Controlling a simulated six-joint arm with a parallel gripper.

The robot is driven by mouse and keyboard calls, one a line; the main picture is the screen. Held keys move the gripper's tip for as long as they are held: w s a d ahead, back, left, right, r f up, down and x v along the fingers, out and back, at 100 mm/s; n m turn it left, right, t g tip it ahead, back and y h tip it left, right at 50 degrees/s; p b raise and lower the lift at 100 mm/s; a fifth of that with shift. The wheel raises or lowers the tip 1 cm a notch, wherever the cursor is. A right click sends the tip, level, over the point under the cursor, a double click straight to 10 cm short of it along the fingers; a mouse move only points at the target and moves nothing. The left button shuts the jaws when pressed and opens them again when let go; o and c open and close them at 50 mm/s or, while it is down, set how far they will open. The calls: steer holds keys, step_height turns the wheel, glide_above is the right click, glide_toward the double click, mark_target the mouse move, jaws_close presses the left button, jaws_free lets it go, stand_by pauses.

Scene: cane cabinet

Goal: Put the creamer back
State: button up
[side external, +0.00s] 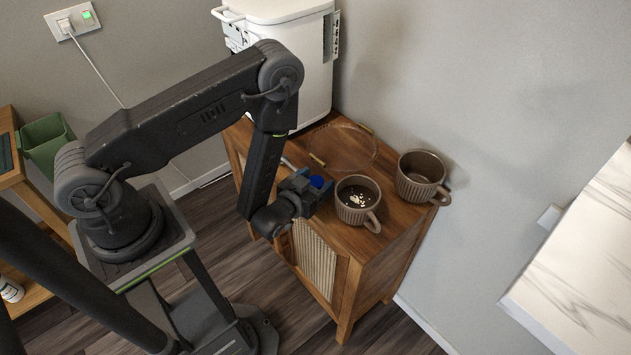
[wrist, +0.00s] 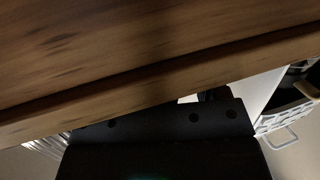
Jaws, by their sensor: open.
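My gripper (side external: 314,192) is open at the front edge of the wooden cabinet (side external: 383,247), left of the near mug. A small round blue thing (side external: 317,182) shows right at its jaws in the side view. It may be the creamer's lid, but most of it is hidden, and I cannot tell whether it touches the fingers. The near brown ribbed mug (side external: 356,214) holds dark liquid with white bits on top. In the wrist view, wood fills the upper part and dark parts of my gripper fill the bottom; no creamer can be made out there.
A second ribbed mug (side external: 419,190) stands behind right, near the wall. A clear round tray (side external: 374,152) with wooden handles lies behind the near mug. A large white appliance (side external: 290,60) stands at the back left. A marble counter (side external: 590,265) is at far right.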

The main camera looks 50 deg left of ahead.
steer(key=v, duration=0.7)
steer(key=shift+s, duration=0.25)
steer(key=shift+r, duration=0.15)
steer(key=w+d+r+n+g+h, duration=0.15)
steer(key=w+r, duration=0.35)
steer(key=r, duration=0.5)
steer(key=w+d+r+n+g+h, duration=0.1)
steer(key=w+r+g+h, duration=0.2)
steer(key=r, duration=0.6)
steer(key=s+a+r+m+g, duration=0.2)
steer(key=s+r, duration=0.4)
steer(key=s, duration=0.4)
steer(key=s+a+r+m+g, duration=0.1)
steer(key=s+r+m+g, duration=0.2)
steer(key=s+r, duration=0.4)
steer(key=s, duration=0.3)
steer(key=shift+s+a+r, duration=0.2)
steer(key=shift+a, duration=0.2)
